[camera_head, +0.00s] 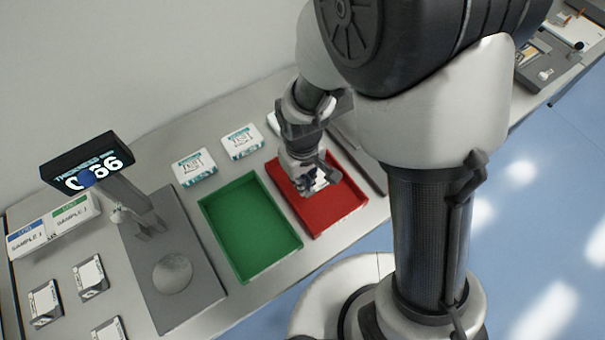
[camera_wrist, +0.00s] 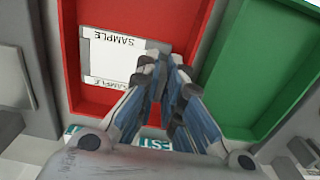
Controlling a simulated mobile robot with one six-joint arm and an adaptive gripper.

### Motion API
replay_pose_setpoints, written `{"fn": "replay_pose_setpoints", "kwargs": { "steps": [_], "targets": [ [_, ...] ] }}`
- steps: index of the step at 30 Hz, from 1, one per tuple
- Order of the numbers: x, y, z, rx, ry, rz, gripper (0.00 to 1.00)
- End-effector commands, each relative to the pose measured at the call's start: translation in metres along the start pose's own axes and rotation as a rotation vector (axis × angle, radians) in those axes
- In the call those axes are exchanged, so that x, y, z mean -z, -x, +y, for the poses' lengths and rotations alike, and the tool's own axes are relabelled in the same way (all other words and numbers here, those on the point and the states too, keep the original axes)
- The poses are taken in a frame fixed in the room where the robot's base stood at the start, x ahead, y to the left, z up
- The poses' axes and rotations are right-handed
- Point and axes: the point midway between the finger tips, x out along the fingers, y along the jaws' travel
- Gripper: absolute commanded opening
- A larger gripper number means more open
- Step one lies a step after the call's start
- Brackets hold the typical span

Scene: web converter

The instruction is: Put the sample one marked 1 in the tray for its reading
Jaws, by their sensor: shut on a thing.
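My gripper (camera_head: 316,182) is low over the red tray (camera_head: 343,218), pointing down into it. It is shut on a white sample card (camera_wrist: 115,52) marked "SAMPLE"; the number on it is not readable. In the wrist view my fingertips (camera_wrist: 166,62) meet at the card's right edge. A second "SAMPLE" label strip (camera_wrist: 112,84) shows just below it, and I cannot tell if it is a separate card. The green tray (camera_head: 250,225) beside the red one is empty. The gauge display (camera_head: 90,165) reads "THICKNESS" with digits like 0.66, partly covered by a blue ball.
The gauge's grey base (camera_head: 180,295) with a round plate stands left of the green tray. White test boxes (camera_head: 194,167) stand behind the trays. Labelled sample boxes (camera_head: 50,228) and several card holders (camera_head: 90,278) are at the far left.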

Motion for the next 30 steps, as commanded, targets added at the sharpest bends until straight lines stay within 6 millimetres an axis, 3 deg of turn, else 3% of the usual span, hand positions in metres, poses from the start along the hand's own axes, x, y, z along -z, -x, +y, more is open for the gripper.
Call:
{"fn": "replay_pose_setpoints", "kwargs": {
  "steps": [12,23,24,30],
  "targets": [
    [0.0,-0.046,0.0,0.0,0.0,-0.001,0.0],
    [0.0,-0.049,0.0,0.0,0.0,0.001,0.0],
    [0.0,-0.049,0.0,0.0,0.0,0.001,0.1],
    [0.0,-0.048,0.0,0.0,0.0,0.001,0.23]
  ]
}}
